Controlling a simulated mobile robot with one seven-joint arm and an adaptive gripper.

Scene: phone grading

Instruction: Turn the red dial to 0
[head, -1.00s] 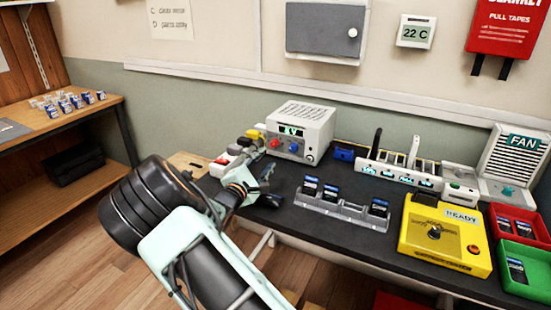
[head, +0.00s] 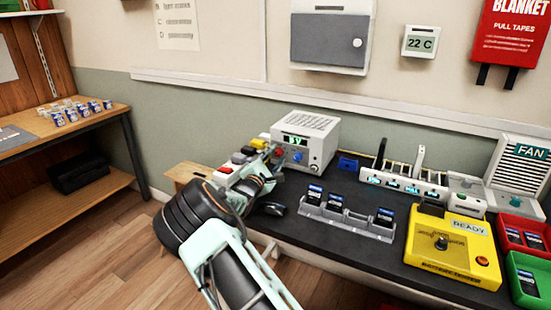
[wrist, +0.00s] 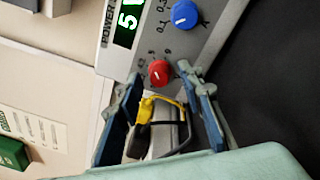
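The red dial (wrist: 159,72) sits on the front of the white power supply (head: 318,122), with small printed marks around it. In the head view the red dial (head: 279,152) is partly covered by my gripper (head: 272,163). The green display (wrist: 127,22) shows a 5 and a cut-off letter. In the wrist view my gripper (wrist: 158,84) is open, its two fingertips on either side of the red dial and close to it. I cannot tell whether they touch it. The dial's pointer is too small to read surely.
A blue dial (wrist: 184,15) is close to the red one on the same panel. Colored blocks (head: 240,158) stand left of the supply.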

